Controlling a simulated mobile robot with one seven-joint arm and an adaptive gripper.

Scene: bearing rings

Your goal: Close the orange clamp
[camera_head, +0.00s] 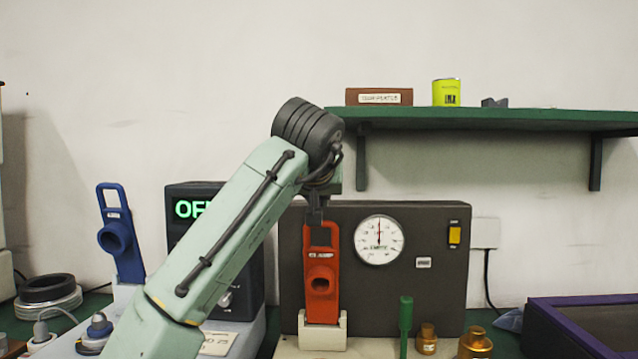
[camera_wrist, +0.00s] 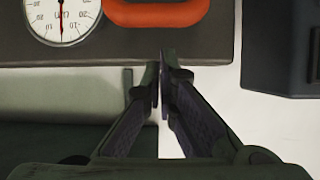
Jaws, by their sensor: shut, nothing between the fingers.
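The orange clamp (camera_head: 322,285) stands upright in a pale base (camera_head: 322,333), in front of a dark panel. Its lever points straight up, with a looped handle at the top. My gripper (camera_head: 315,218) is at the top of this handle in the head view, its fingertips partly hard to make out. In the wrist view, my gripper (camera_wrist: 160,70) is shut with nothing between the fingers. The rounded end of the orange handle (camera_wrist: 157,14) shows at the top edge, apart from the fingertips in the picture. The rest of the clamp is out of that view.
The dark panel (camera_head: 430,285) carries a round dial (camera_head: 379,240) right of the clamp. A blue clamp (camera_head: 122,245) stands upright at left beside a dark display box (camera_head: 185,215). A green post (camera_head: 406,325) and brass weights (camera_head: 475,344) stand at right. A green shelf (camera_head: 480,119) hangs above.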

